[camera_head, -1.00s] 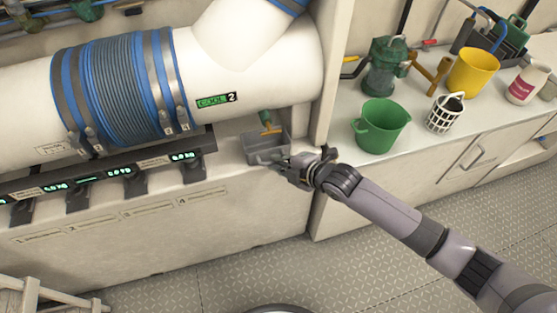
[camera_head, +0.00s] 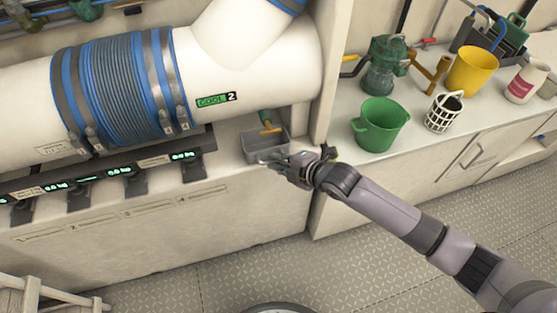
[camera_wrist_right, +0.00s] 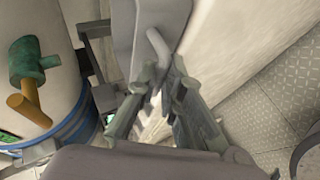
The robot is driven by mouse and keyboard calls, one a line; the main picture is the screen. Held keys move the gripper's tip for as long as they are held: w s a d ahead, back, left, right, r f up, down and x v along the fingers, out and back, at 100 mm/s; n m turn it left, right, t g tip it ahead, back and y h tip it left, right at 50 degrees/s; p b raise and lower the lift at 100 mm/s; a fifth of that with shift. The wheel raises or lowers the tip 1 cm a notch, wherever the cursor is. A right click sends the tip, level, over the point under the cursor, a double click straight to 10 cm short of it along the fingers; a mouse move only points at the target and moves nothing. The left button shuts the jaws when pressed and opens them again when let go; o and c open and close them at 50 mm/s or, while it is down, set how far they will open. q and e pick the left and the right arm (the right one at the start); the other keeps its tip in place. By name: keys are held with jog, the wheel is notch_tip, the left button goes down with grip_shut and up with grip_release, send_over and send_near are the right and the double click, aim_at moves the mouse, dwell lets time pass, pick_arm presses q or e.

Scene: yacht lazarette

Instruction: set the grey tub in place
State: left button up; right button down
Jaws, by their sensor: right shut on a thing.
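The grey tub (camera_head: 252,141) sits on the pale ledge under the white pipe, at the right end of the row of scales. It looks upright, with its open top facing up. My right gripper (camera_head: 272,160) is at the tub's near side. In the right wrist view my right gripper (camera_wrist_right: 164,76) is shut on the tub's light grey handle (camera_wrist_right: 158,45), with the tub's wall (camera_wrist_right: 124,30) beyond it. The fingers hide part of the handle. Whether the tub's base touches the ledge is hard to tell. My left gripper is not in view.
A green valve with an orange handle (camera_head: 268,128) hangs over the tub. A pale upright panel (camera_head: 328,85) stands just right of it. Right of that, the counter holds a green bucket (camera_head: 380,126), a white basket (camera_head: 443,114) and a yellow bucket (camera_head: 473,73).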

jog(key=shift+f, duration=0.15)
jog(key=c, duration=1.6)
grip_release()
jog(key=shift+c, duration=0.2)
jog(key=v, duration=1.2)
